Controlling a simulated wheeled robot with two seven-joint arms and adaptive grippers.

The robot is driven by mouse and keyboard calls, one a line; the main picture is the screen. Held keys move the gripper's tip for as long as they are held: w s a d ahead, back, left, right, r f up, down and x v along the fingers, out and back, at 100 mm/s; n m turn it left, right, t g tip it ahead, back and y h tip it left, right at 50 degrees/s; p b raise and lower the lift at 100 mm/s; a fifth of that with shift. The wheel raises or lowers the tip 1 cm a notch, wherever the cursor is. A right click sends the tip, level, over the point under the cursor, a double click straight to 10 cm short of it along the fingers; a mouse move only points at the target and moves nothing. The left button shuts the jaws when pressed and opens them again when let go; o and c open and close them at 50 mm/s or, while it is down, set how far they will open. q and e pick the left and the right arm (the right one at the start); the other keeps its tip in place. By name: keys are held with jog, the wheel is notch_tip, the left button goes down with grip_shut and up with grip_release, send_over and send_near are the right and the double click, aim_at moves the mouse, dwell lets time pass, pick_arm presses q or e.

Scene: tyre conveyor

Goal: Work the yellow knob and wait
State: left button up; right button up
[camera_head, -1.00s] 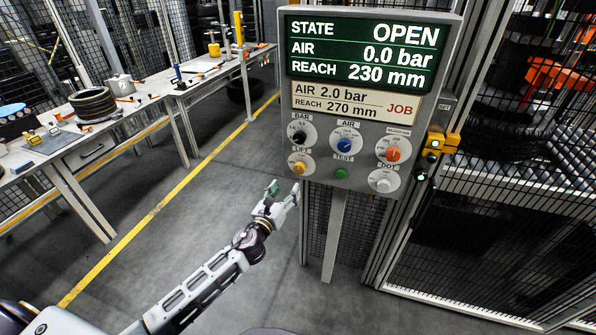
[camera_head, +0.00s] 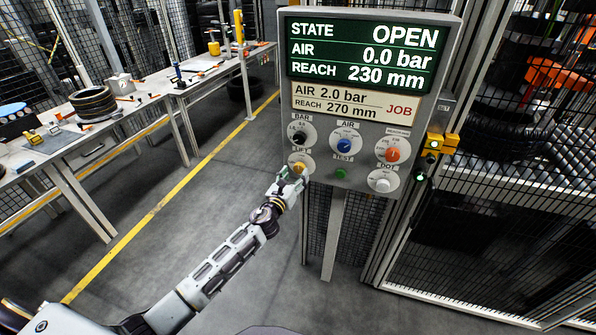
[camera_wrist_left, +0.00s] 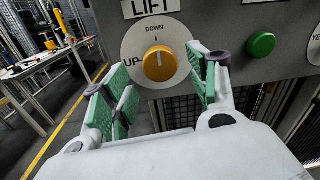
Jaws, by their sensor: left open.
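The yellow knob (camera_head: 299,168) sits at the lower left of the grey control panel, under the label LIFT. In the left wrist view the yellow knob (camera_wrist_left: 160,63) has a white mark pointing up towards DOWN; UP is at its left. My left gripper (camera_head: 291,176) is at the panel's lower left corner. In the left wrist view its green-padded fingers (camera_wrist_left: 162,85) are open, one on each side of the knob in the picture; I cannot tell whether they touch it. The screen (camera_head: 362,54) reads STATE OPEN, AIR 0.0 bar, REACH 230 mm. My right gripper is not in view.
A job plate (camera_head: 352,102) reads AIR 2.0 bar, REACH 270 mm. Black, blue, red and white knobs share the panel. A green button (camera_head: 341,173) is right of the yellow knob. A workbench (camera_head: 60,145) stands left; the floor between is clear.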

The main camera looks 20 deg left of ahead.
aim_at(298, 170)
pick_arm(q)
jog(key=shift+w+d, duration=0.15)
jog(key=shift+w, duration=1.55)
jog(key=c, duration=1)
